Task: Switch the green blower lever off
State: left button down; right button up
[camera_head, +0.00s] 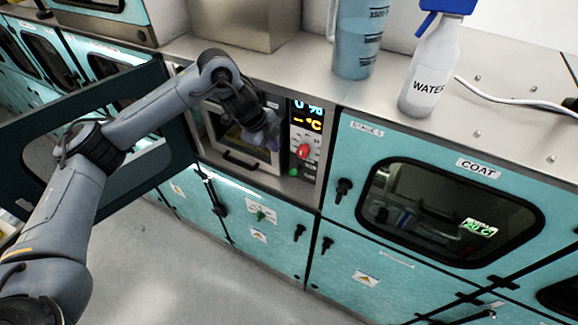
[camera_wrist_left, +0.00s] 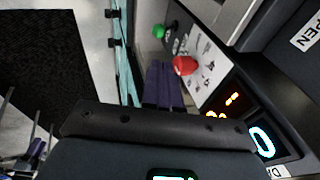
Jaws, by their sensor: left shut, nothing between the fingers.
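A small green part (camera_head: 293,172), perhaps the blower lever, sits low on the control panel below a red knob (camera_head: 303,152). In the left wrist view the green part (camera_wrist_left: 158,31) appears beyond the red knob (camera_wrist_left: 185,65). My left gripper (camera_head: 272,140) is shut and empty, just left of the panel and in front of the oven. Its purple fingers (camera_wrist_left: 163,84) point toward the panel area, apart from the green part. My right gripper is out of view.
An open dark-framed door (camera_head: 178,150) stands left of the oven, beside my left forearm. The panel has lit displays (camera_head: 305,115). A blue beaker (camera_head: 358,45) and a water bottle (camera_head: 430,70) stand on the steel top. The floor in front is clear.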

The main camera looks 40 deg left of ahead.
pick_arm(q)
jog(key=b, duration=0.2)
send_near(292, 170)
jog(key=p+x, duration=0.1)
jog(key=x, duration=0.4)
jog(key=shift+d+p, duration=0.1)
jog(key=shift+p, duration=0.25)
jog(key=shift+x, duration=0.9)
jog(key=shift+f, duration=0.1)
